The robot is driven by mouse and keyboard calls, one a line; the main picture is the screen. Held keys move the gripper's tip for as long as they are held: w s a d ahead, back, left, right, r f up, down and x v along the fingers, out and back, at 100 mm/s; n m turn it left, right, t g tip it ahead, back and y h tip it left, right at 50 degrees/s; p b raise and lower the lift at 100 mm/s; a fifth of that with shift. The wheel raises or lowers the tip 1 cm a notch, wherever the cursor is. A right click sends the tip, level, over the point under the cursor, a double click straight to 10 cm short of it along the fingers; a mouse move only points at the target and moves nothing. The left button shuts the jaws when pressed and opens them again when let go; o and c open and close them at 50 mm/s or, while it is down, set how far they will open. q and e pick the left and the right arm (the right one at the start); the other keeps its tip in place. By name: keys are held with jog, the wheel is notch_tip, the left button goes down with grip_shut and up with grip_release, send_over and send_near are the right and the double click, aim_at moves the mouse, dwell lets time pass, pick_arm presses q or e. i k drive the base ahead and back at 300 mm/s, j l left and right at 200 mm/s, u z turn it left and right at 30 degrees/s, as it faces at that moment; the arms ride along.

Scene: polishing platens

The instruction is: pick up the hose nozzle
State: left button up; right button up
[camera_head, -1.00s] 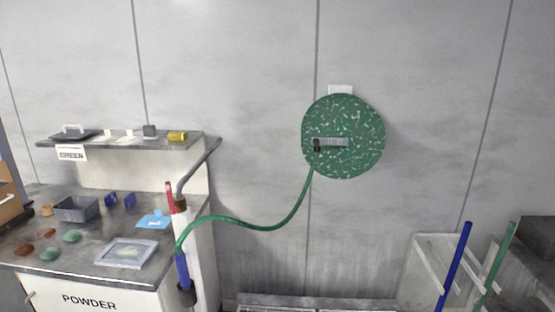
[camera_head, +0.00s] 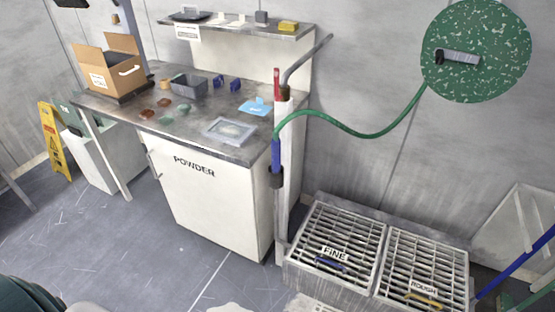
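The hose nozzle, a blue grip (camera_head: 276,154) with a dark end below it, hangs upright against a white post at the right front corner of the powder bench. A green hose (camera_head: 350,131) runs from its top, sags to the right and rises to the round green speckled reel (camera_head: 475,50) on the wall. Neither of my grippers shows in the head view.
The powder bench (camera_head: 255,156) carries a cardboard box (camera_head: 96,75), a grey bin and a tray. Two floor grates, marked fine (camera_head: 318,232) and rough (camera_head: 424,267), lie right of the post. A yellow floor sign (camera_head: 52,140) stands at left. Floor before the bench is mostly clear.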

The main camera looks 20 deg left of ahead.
aim_at(275, 142)
jog(key=z, duration=11.3)
